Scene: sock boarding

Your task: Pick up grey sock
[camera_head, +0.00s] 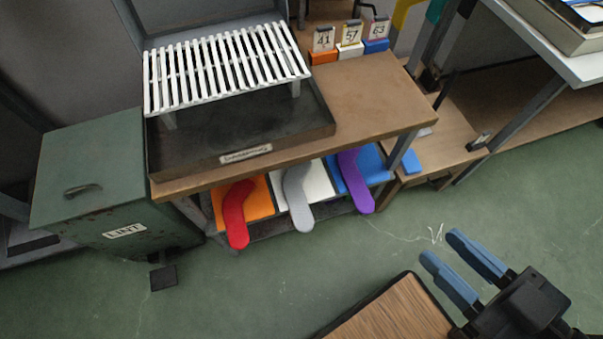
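The grey sock (299,197) lies on a white panel (319,182) on the lower shelf under the workbench, with its lower end reaching past the shelf's front edge. A red sock (236,215) lies to its left on an orange panel, and a purple sock (356,182) to its right on a blue panel. My gripper (449,254) is at the lower right, over the floor. Its two blue fingers are apart with nothing between them. It is well to the right of the grey sock and does not touch it.
The bench top (370,95) overhangs the socks and carries a white slatted rack (228,68) over a dark tray. A green lint bin (100,185) stands left. A wooden surface (390,312) is at the bottom near my gripper. Green floor (300,265) in front of the shelf is clear.

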